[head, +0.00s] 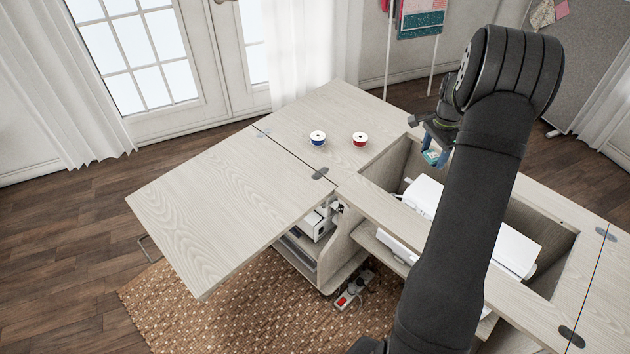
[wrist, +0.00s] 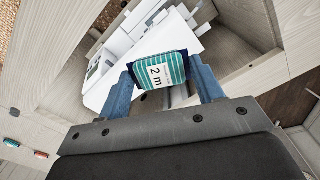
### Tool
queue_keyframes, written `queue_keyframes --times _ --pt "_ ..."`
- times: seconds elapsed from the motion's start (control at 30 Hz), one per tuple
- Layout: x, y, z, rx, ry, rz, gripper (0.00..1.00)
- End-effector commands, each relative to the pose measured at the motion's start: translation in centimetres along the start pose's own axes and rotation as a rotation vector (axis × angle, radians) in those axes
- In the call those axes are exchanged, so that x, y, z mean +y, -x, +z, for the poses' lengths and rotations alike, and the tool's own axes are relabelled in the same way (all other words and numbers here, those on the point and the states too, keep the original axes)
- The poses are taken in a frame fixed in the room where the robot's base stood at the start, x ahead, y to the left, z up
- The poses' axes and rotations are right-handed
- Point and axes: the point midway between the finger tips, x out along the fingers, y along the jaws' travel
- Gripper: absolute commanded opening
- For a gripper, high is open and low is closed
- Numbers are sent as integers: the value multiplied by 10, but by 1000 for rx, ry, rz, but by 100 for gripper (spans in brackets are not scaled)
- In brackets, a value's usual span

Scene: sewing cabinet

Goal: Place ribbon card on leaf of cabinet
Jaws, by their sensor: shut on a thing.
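A teal striped ribbon card (wrist: 160,70) with a white "2 m" label is held between the two blue fingers of my gripper (wrist: 163,83) in the wrist view. In the head view my gripper (head: 438,155) hangs above the cabinet's open well, with a small teal bit of the card (head: 431,157) showing. The arm hides part of it. The cabinet's pale wood leaf (head: 230,210) spreads out to the left and is bare. It joins the cabinet top (head: 325,105) along a hinged seam.
A blue spool (head: 318,138) and a red spool (head: 360,139) stand on the cabinet top near the seam. A white machine (head: 510,245) sits down in the open well.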

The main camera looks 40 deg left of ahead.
Motion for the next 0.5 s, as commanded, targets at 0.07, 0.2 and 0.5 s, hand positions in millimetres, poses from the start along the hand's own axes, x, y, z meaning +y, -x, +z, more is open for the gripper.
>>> queue_keyframes --times 0.07,0.2,0.5 --pt "-29 0 33 0 55 0 39" --pt "-70 0 90 0 138 -1 39" --pt "-137 0 226 0 316 0 39"
